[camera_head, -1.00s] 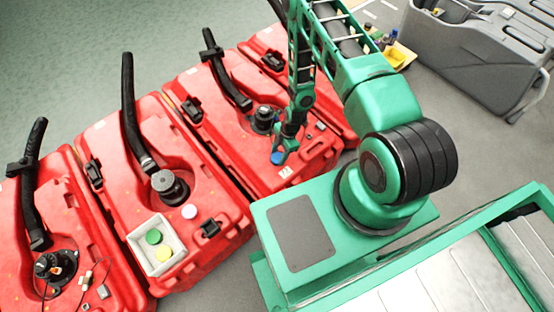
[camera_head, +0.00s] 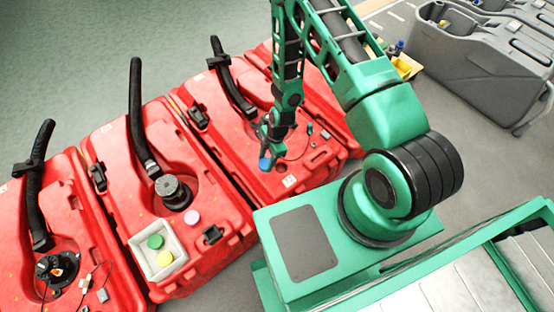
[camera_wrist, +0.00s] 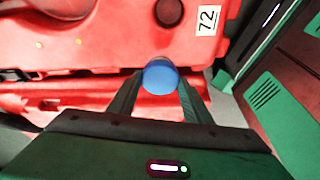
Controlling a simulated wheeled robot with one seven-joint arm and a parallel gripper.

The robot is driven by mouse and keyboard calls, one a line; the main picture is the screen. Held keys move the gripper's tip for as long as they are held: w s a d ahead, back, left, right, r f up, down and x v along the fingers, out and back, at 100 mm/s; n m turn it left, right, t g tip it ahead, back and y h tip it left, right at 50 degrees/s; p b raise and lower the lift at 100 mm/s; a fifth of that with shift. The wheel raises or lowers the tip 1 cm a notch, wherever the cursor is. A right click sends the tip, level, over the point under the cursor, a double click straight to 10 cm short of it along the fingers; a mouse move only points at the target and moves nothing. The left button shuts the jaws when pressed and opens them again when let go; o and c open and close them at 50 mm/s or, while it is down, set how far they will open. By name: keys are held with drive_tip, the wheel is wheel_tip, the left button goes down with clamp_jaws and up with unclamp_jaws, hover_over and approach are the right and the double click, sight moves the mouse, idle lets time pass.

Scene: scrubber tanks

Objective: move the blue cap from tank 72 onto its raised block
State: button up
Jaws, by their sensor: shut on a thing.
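My gripper (camera_head: 267,152) is shut on the blue cap (camera_head: 265,163) over the front part of tank 72 (camera_head: 222,105), left of the white 72 label (camera_head: 289,180). In the wrist view the round blue cap (camera_wrist: 161,78) sits between my two fingertips, with the label (camera_wrist: 207,20) to its upper right. The cap appears held above the red surface, but the exact gap cannot be told. A dark round spot (camera_wrist: 168,12) lies on the red surface beyond the cap. I cannot clearly pick out the raised block.
The neighbouring red tank (camera_head: 135,160) carries a white tray (camera_head: 140,262) with a green cap (camera_head: 155,241) and a yellow cap (camera_head: 165,258). Black hoses rise from the tanks. A grey machine (camera_head: 475,60) stands far right.

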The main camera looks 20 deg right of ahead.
drive_tip(key=a+r, duration=0.1)
drive_tip(key=a, duration=0.1)
drive_tip(key=a+r, duration=0.1)
drive_tip(key=a, duration=0.1)
drive_tip(key=shift+s+r, duration=0.2)
drive_tip(key=shift+r, duration=0.15)
drive_tip(key=shift+r, duration=0.9)
idle(0.7)
drive_tip(key=shift+r, duration=2.45)
